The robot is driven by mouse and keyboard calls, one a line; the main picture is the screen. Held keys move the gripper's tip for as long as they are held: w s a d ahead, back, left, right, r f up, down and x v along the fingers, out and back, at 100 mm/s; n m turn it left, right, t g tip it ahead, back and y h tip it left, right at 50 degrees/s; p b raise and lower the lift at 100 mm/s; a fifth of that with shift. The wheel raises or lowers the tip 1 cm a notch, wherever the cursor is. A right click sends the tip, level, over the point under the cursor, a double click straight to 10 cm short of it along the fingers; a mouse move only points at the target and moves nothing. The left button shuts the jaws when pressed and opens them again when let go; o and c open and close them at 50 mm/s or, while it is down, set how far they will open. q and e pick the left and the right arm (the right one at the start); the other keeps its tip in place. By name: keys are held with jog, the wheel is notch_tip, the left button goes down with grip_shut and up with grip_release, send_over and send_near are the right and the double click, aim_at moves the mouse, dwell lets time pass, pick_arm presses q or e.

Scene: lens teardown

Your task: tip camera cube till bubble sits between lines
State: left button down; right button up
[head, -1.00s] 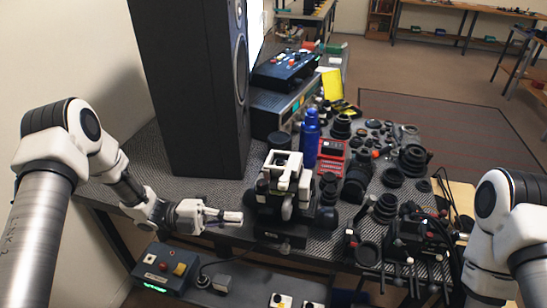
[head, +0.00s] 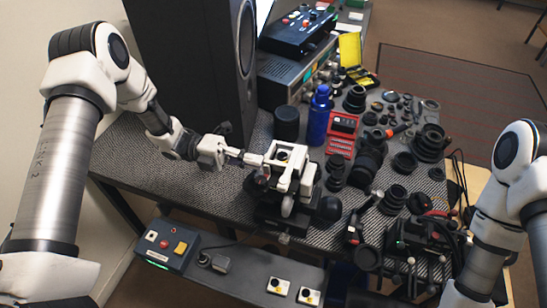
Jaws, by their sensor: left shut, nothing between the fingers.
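The white and black camera cube assembly (head: 283,178) stands on a black base (head: 283,216) near the table's front edge in the head view. Its bubble and lines are too small to make out. My left gripper (head: 252,159) is shut and holds nothing. Its fingertips are at the left side of the white upper part; I cannot tell whether they touch it. My right arm comes in at the right edge, but its gripper does not show.
A tall black speaker (head: 195,70) stands behind my left arm. A blue bottle (head: 319,115), a red case (head: 342,135) and many dark lenses (head: 430,142) crowd the table to the right. A button box (head: 167,245) sits on a lower shelf in front.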

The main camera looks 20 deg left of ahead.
aim_at(286, 169)
pick_arm(q)
jog(key=d, duration=0.1)
jog(key=d+p, duration=0.1)
jog(key=d, duration=0.3)
jog(key=shift+s+r+p, duration=0.4)
jog(key=shift+w+d+f, duration=0.1)
jog(key=shift+w+f, duration=0.05)
jog(key=shift+w, duration=0.05)
